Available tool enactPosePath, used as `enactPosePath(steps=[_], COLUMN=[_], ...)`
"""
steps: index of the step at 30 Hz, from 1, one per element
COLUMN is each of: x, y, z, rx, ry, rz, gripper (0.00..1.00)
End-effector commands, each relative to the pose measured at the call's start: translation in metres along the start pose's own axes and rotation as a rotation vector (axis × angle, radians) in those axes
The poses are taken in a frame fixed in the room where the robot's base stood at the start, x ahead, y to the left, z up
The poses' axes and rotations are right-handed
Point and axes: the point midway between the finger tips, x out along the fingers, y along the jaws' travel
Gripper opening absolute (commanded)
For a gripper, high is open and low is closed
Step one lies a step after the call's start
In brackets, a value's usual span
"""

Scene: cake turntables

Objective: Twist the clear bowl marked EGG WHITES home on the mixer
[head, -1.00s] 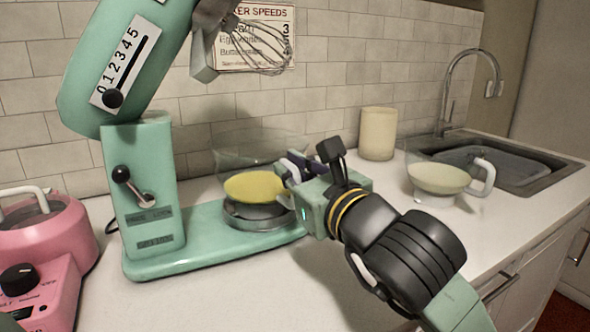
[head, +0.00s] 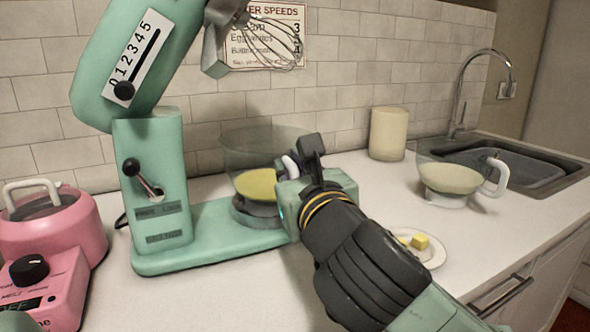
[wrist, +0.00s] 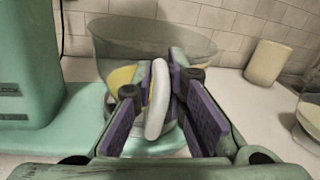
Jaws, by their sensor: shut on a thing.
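A clear bowl (head: 235,150) with yellow contents sits over the round seat of the green mixer's base (head: 215,222). It also shows in the wrist view (wrist: 115,40). I cannot read any marking on it. My gripper (head: 288,178) is at the bowl's right side. In the wrist view my gripper (wrist: 160,98) has its purple pads on either side of the bowl's white handle (wrist: 157,100), shut on it. The handle stands roughly upright. The joint between bowl and seat is partly hidden, so I cannot tell how it is seated. The mixer head is raised with its whisk (head: 272,40).
Another clear bowl (head: 425,160) with pale contents and a white handle stands near the sink (head: 540,165). A cream canister (head: 388,135) is by the wall. A plate (head: 432,258) with yellow cubes lies right of my arm. A pink appliance (head: 50,235) stands at left.

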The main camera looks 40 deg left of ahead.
Motion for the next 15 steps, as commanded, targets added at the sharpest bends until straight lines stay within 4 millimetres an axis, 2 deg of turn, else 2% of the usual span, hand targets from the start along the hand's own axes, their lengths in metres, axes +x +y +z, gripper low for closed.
enactPosePath(steps=[3, 4, 15], x=[0.0009, 0.0009, 0.0004], y=[-0.0011, -0.0011, 0.0002], z=[-0.0008, -0.0008, -0.0002], rx=[0.003, 0.003, 0.001], ry=[0.003, 0.003, 0.001], rz=[-0.002, -0.002, 0.002], gripper=[0.0, 0.14, 0.36])
